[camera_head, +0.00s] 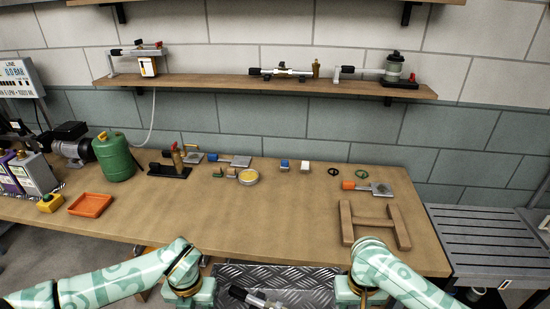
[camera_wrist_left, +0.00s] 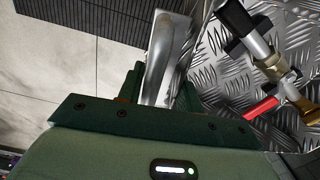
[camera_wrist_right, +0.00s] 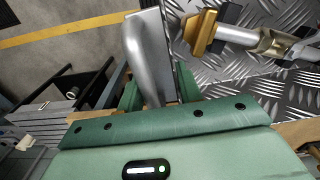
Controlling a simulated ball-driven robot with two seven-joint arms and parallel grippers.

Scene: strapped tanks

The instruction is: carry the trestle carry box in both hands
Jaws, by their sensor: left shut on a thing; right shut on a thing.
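The carry box (camera_head: 285,272) is a checker-plate metal box in front of the bench, between my two arms. My left gripper (camera_head: 190,290) is shut on its left side; in the left wrist view a grey metal handle (camera_wrist_left: 163,60) stands between the jaws. My right gripper (camera_head: 360,290) is shut on its right side; the right wrist view shows a similar grey handle (camera_wrist_right: 148,60) between the jaws. A metal fitting (camera_head: 255,298) with brass and black parts lies in the box, and a red part shows in the left wrist view. The head view cuts off the box's near part.
The wooden bench (camera_head: 300,225) lies just beyond the box. A wooden H-shaped stand (camera_head: 375,222) is at its right end, an orange tray (camera_head: 90,205) and green tank (camera_head: 113,158) at left. The bench's front middle is clear. A grey slatted table (camera_head: 490,240) stands right.

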